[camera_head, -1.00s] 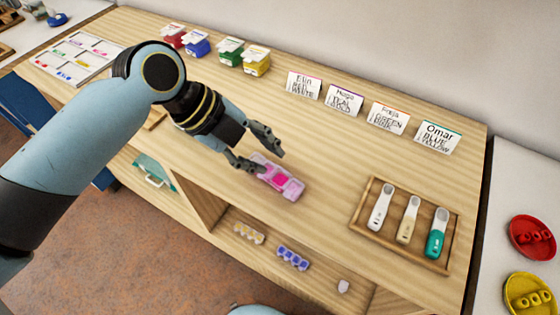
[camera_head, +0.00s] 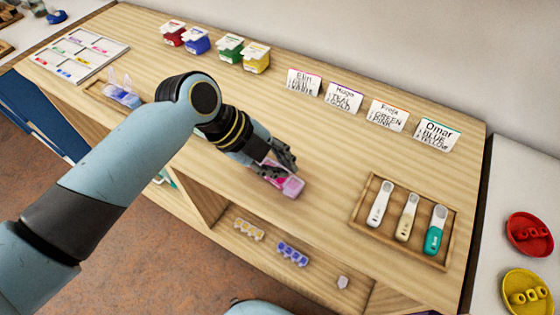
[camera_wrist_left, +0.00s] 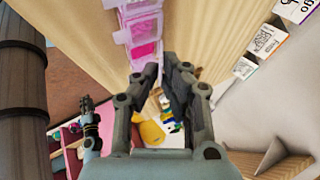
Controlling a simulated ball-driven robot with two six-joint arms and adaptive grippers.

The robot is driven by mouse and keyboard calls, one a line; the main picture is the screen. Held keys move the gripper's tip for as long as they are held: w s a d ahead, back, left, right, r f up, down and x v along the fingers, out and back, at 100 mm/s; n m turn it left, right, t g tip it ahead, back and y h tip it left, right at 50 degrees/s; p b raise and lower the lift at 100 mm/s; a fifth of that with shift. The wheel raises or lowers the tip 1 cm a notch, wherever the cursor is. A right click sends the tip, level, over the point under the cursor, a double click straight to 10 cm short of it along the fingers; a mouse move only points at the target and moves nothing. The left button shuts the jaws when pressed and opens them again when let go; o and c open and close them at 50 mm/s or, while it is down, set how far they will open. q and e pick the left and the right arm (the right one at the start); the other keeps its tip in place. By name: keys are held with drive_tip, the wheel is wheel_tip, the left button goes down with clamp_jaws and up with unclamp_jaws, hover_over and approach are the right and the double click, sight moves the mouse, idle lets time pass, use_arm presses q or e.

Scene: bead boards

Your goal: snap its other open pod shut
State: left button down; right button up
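A pink see-through pod box (camera_head: 292,187) lies on the wooden bench top. It also shows at the top of the left wrist view (camera_wrist_left: 146,50), where its row of pods runs up out of frame. My left gripper (camera_head: 282,168) is right over the far-left part of this box and hides it there. In the left wrist view the fingers (camera_wrist_left: 161,68) point at the box's side with a narrow gap between them and nothing held. I cannot tell how the hidden lids stand. What looks like my right gripper (camera_wrist_left: 87,103) is small and far off in the left wrist view.
A bluish box with raised clear lids (camera_head: 122,95) stands in a small tray at left. A wooden tray (camera_head: 364,213) with several spoon-like tools is at right. Name cards (camera_head: 343,97) and coloured tubs (camera_head: 229,50) line the back. Other pod strips (camera_head: 292,254) lie on the shelf below.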

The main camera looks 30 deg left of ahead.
use_arm(q)
drive_tip(key=shift+s+f+b, duration=0.1)
drive_tip(key=shift+f+b, duration=0.1)
drive_tip(key=shift+b, duration=0.1)
drive_tip(key=t+b, duration=0.1)
drive_tip(key=b, duration=0.2)
drive_tip(key=s+f+t+h+b, duration=0.1)
drive_tip(key=t+b, duration=0.1)
drive_tip(key=b, duration=0.2)
drive_tip(key=shift+a+f+m, duration=0.1)
drive_tip(key=shift+a+m, duration=0.05)
drive_tip(key=shift+m, duration=0.25)
drive_tip(key=shift+t+b, duration=0.3)
drive_tip(key=shift+b, duration=0.1)
drive_tip(key=shift+r, duration=0.25)
drive_tip(key=c, duration=2)
unclamp_jaws()
drive_tip(key=o, duration=0.5)
